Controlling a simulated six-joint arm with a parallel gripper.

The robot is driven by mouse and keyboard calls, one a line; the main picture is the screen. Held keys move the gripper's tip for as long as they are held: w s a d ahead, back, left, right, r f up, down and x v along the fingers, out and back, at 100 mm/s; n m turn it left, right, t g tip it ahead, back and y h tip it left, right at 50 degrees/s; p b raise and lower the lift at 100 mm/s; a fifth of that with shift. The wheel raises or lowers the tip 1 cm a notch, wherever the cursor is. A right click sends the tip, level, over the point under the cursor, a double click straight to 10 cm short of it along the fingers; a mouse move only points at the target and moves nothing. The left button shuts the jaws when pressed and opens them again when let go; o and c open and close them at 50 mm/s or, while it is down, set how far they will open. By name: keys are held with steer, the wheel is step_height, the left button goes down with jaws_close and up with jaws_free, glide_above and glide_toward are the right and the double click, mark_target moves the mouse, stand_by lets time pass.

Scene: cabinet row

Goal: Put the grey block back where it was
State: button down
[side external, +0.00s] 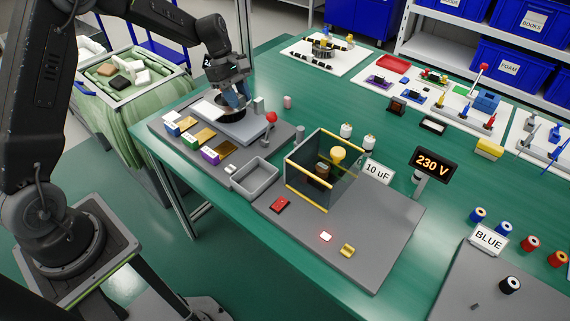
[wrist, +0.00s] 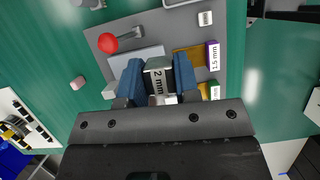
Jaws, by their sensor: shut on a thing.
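In the wrist view the block sits between the fingers, above a pale plate (wrist: 123,60) on the grey board (wrist: 140,26). In the side external view my gripper (side external: 238,96) is low over the raised grey fixture (side external: 240,128) at the back of the board. The held block cannot be made out clearly there. Whether it touches the plate cannot be told.
A red-knobbed lever (side external: 271,117) stands close to my gripper. Gold pads (side external: 203,138) and a purple-ended block (side external: 210,155) lie in front of the fixture. An empty grey tray (side external: 254,178) and a glass-sided box (side external: 321,171) are to the right.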

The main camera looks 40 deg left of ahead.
steer(key=shift+n, duration=0.3)
steer(key=w+d+f, duration=0.1)
steer(key=d+f, duration=0.2)
steer(key=f, duration=0.1)
steer(key=w+d+f, duration=0.2)
steer(key=d+f, duration=0.2)
steer(key=f, duration=0.1)
steer(key=w+d+f, duration=0.1)
steer(key=d+f, duration=0.3)
steer(key=shift+w+d+f, duration=0.25)
steer(key=shift+f, duration=2.1)
steer(key=shift+f, duration=0.2)
steer(key=c, duration=0.8)
jaws_free()
steer(key=shift+c, duration=0.2)
steer(key=v, duration=1.2)
steer(key=shift+r, duration=0.3)
